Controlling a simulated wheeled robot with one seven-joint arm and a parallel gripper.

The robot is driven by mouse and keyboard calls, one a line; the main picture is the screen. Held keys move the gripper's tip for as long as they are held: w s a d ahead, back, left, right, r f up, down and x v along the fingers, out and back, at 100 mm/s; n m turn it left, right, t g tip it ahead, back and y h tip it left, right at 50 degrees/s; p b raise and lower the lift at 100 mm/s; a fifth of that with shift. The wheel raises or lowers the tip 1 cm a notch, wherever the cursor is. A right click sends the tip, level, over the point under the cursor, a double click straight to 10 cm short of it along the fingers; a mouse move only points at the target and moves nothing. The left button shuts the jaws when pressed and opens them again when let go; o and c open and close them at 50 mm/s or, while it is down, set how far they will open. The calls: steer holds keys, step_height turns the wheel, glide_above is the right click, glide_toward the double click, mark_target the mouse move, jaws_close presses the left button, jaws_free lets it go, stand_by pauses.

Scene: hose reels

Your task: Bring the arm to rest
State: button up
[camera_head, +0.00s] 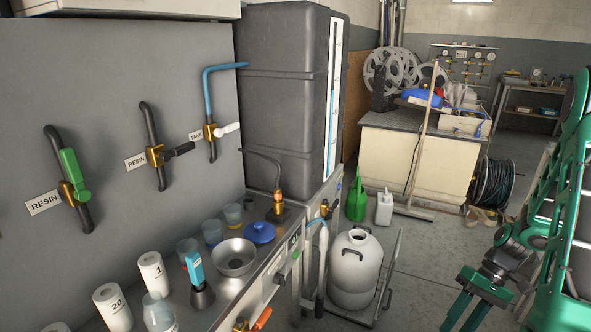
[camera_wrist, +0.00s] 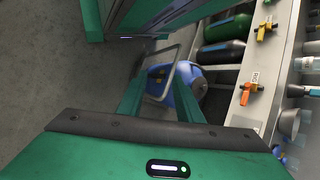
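My gripper (camera_head: 463,318) is at the lower right in the head view, on my green arm, pointing down toward the floor. Its two green fingers stand apart. In the wrist view my gripper (camera_wrist: 158,96) shows both fingers spread with nothing held between them. A blue tank (camera_wrist: 187,76) lies beyond the fingers, apart from them.
A counter (camera_head: 265,262) with a metal bowl (camera_head: 235,262), beakers and white containers runs along the left. A white canister (camera_head: 355,265) stands on a cart near it. A workbench (camera_head: 400,155) and hose reel (camera_head: 493,183) are behind. Bare floor (camera_head: 425,262) lies between.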

steer(key=s+a+r+m+t+h, duration=0.1)
steer(key=s+a+r+m+h, duration=0.1)
steer(key=s+r, duration=0.4)
steer(key=s+a+r+m+t+h, duration=0.2)
steer(key=s+r+h, duration=0.2)
steer(key=r, duration=1.2)
steer(key=s, duration=0.3)
steer(key=shift+s, duration=0.3)
steer(key=shift+r, duration=0.1)
